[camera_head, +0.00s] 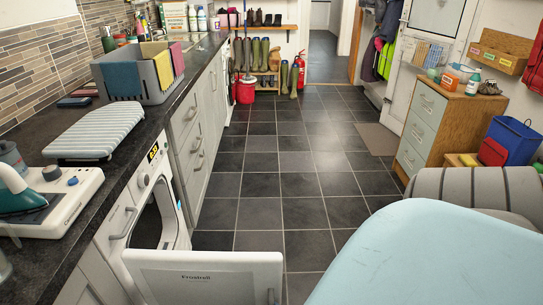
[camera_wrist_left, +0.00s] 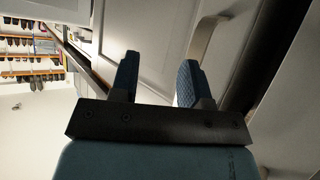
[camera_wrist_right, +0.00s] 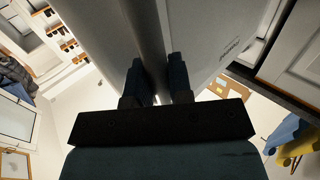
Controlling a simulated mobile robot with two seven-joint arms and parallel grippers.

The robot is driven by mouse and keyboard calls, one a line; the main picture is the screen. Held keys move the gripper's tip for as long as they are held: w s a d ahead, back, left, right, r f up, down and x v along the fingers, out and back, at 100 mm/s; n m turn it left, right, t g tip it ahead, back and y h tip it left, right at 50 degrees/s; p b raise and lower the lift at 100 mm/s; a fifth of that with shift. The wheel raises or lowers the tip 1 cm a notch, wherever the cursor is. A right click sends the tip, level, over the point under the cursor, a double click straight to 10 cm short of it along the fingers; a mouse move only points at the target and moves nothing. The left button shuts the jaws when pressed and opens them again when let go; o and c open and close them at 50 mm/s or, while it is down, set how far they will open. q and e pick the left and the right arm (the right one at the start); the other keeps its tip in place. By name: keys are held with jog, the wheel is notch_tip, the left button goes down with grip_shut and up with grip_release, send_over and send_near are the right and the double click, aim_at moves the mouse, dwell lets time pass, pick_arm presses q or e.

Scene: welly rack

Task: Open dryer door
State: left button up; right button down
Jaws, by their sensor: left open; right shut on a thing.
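The dryer (camera_head: 160,178) stands under the counter at the left of the head view, with its round drum opening showing. Its white door (camera_head: 205,277) stands swung open towards the bottom of the view. Neither gripper shows in the head view.
The dark counter (camera_head: 105,190) runs along the left, bearing a striped board (camera_head: 95,130), an iron (camera_head: 22,200) and a grey crate (camera_head: 140,82). The tiled floor (camera_head: 275,180) is clear in the middle. A wooden drawer unit (camera_head: 440,125) stands at right.

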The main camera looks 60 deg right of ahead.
pick_arm(q)
jog(key=shift+r, duration=0.2)
pick_arm(e)
jog(key=shift+a, duration=0.1)
jog(key=c, duration=1.1)
grip_release()
jog(key=shift+o, duration=0.2)
jog(key=shift+s, duration=0.1)
